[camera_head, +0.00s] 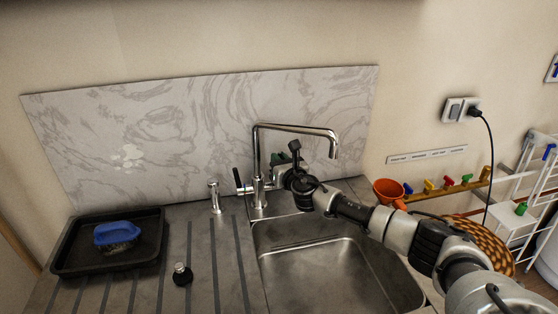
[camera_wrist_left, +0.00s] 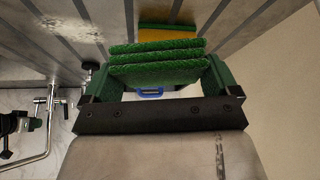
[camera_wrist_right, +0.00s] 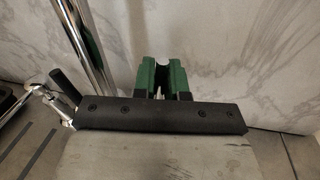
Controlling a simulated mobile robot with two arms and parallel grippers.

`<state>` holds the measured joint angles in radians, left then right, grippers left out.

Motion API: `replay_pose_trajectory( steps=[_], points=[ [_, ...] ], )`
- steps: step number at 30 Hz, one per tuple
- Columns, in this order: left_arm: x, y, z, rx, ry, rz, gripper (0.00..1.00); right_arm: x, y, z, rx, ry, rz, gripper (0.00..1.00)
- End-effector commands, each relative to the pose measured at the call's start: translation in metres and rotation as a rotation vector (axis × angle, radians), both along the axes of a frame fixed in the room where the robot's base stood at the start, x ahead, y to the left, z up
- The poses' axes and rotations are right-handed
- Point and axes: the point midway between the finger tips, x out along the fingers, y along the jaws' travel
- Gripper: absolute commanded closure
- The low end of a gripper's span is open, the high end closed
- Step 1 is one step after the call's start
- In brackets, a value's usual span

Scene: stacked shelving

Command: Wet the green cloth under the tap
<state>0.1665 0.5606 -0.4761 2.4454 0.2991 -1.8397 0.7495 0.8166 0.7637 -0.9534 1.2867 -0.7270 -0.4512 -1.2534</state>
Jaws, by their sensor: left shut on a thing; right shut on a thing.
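The green cloth (camera_wrist_left: 157,62), folded in layers, is between the fingers of my left gripper (camera_wrist_left: 157,78), which is shut on it. The left gripper does not show in the head view. The chrome tap (camera_head: 297,128) arches over the steel sink (camera_head: 310,262), and part of it shows in the left wrist view (camera_wrist_left: 38,155). My right gripper (camera_head: 290,160) is beside the tap's upright, behind the spout. In the right wrist view its green fingers (camera_wrist_right: 162,72) are close together on something dark that I cannot identify. I see no water running from the spout.
A black tray (camera_head: 75,262) with a blue-topped brush (camera_head: 117,235) is at the left. An orange cup (camera_head: 389,190) is right of the sink. A yellow-green sponge (camera_wrist_left: 168,30) shows in the left wrist view.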

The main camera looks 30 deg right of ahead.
Motion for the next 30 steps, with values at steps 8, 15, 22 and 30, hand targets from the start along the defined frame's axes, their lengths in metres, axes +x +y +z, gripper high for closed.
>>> replay_pose_trajectory(
  steps=[8,15,22,30],
  points=[
    [0.000,0.000,-0.032,0.000,0.000,0.000,0.29,-0.006,0.002,-0.009,-0.016,-0.061,0.001,1.00],
    [0.000,0.000,-0.049,0.000,-0.001,0.000,0.29,-0.011,0.003,-0.004,-0.032,-0.123,0.001,1.00],
    [0.000,0.000,-0.048,0.000,0.000,0.000,0.29,-0.012,0.003,-0.001,-0.034,-0.128,0.000,1.00],
    [0.000,0.000,-0.048,0.000,0.000,0.000,0.29,-0.012,0.003,-0.001,-0.033,-0.128,0.000,0.64]
  ],
)
